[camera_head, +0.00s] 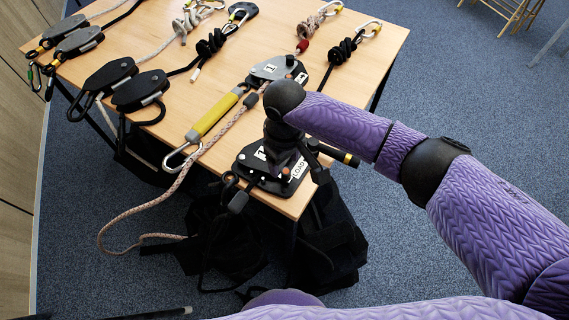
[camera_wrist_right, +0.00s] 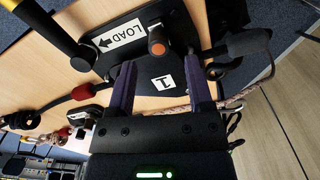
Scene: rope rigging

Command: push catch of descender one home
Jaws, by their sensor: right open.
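Descender one (camera_head: 262,178) is a black device with a white LOAD label, lying at the near corner of the wooden table. In the right wrist view its black plate (camera_wrist_right: 160,72) carries a LOAD label and a label reading 1. An orange-tipped round part (camera_wrist_right: 157,46), possibly the catch, stands on it. My right gripper (camera_wrist_right: 161,82) is open, its two purple fingers spread on either side of the label 1 and short of the orange tip. In the head view the right gripper (camera_head: 276,158) is over the descender and hides part of it. My left gripper is not in view.
A yellow-sleeved tool (camera_head: 215,115) with a carabiner and a grey device (camera_head: 278,68) lie farther back on the table (camera_head: 185,125). Several black pulleys and rope pieces lie beyond. A pinkish rope (camera_head: 150,208) hangs off the edge. Black bags (camera_head: 335,240) are below.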

